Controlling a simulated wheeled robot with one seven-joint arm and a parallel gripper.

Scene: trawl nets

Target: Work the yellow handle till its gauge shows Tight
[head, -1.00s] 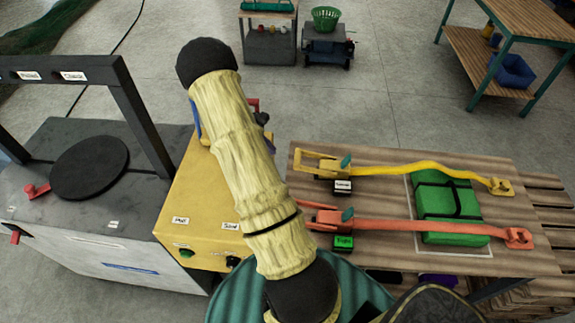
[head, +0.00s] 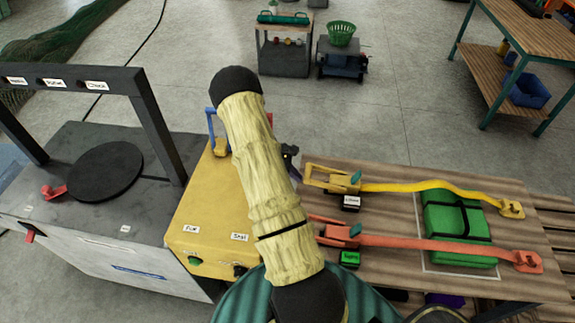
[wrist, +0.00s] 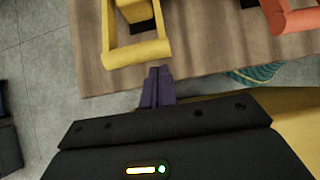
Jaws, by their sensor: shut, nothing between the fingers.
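The yellow handle (head: 318,176) is a flat open loop on a ratchet at the left end of the yellow strap (head: 420,187), on a wooden pallet top. Its gauge (head: 351,203) is a small dark box with a pale label too small to read. My gripper (head: 290,153) is shut and empty, just left of the handle's loop end. In the wrist view the purple fingers (wrist: 157,87) are together, just below the yellow loop's end bar (wrist: 137,53); I cannot tell whether they touch it.
A red strap (head: 430,245) with its own red handle (head: 325,230) runs parallel, nearer me; its gauge (head: 350,259) is green. A green bundle (head: 455,215) lies under both straps. A yellow cabinet (head: 212,215) and grey machine (head: 75,205) stand to the left.

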